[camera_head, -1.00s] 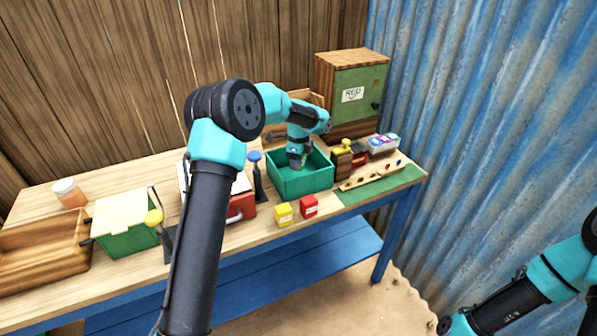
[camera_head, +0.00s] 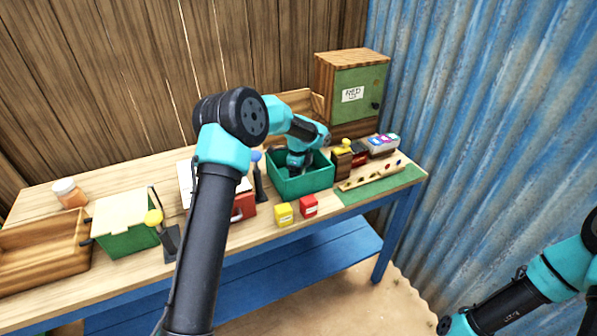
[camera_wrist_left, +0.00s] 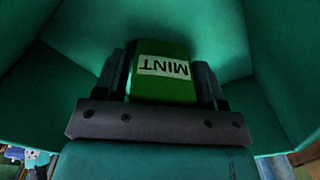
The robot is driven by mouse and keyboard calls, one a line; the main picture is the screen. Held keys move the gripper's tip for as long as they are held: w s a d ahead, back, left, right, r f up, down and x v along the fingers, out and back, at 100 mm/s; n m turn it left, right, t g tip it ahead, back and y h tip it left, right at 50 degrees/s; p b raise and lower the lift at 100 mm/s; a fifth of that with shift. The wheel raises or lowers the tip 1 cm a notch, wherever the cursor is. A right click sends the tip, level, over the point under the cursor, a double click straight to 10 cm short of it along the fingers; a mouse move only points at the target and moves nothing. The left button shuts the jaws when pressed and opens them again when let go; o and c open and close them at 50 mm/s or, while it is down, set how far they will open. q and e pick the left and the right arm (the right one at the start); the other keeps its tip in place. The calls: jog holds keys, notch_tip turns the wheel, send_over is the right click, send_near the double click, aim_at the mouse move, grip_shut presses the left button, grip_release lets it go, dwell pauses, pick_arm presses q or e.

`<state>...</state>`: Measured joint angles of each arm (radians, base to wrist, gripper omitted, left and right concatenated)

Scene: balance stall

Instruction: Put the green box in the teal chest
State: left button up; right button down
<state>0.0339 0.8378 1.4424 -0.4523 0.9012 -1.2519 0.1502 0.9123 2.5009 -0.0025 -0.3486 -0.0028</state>
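The teal chest (camera_head: 307,186) is open at the top and stands on the table, left of the green mat. My left gripper (camera_head: 297,168) reaches down inside it, its tips partly hidden by the front wall. In the left wrist view, the green box (camera_wrist_left: 163,88), labelled MINT, sits between the two fingers (camera_wrist_left: 165,75), which appear closed on its sides. Teal chest walls (camera_wrist_left: 270,55) surround it there. I cannot tell whether the box touches the chest floor. My right arm shows at the lower right, with its gripper outside the picture.
A yellow box (camera_head: 284,214) and a red box (camera_head: 308,206) stand in front of the chest. A wooden strip (camera_head: 370,176) and a cabinet (camera_head: 360,95) are to its right. A green chest (camera_head: 128,240) and a wooden tray (camera_head: 45,262) are at the left.

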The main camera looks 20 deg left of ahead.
pick_arm(q)
jog(key=shift+o, duration=1.2)
notch_tip(320, 180, up, 12)
jog(key=shift+r, duration=0.15)
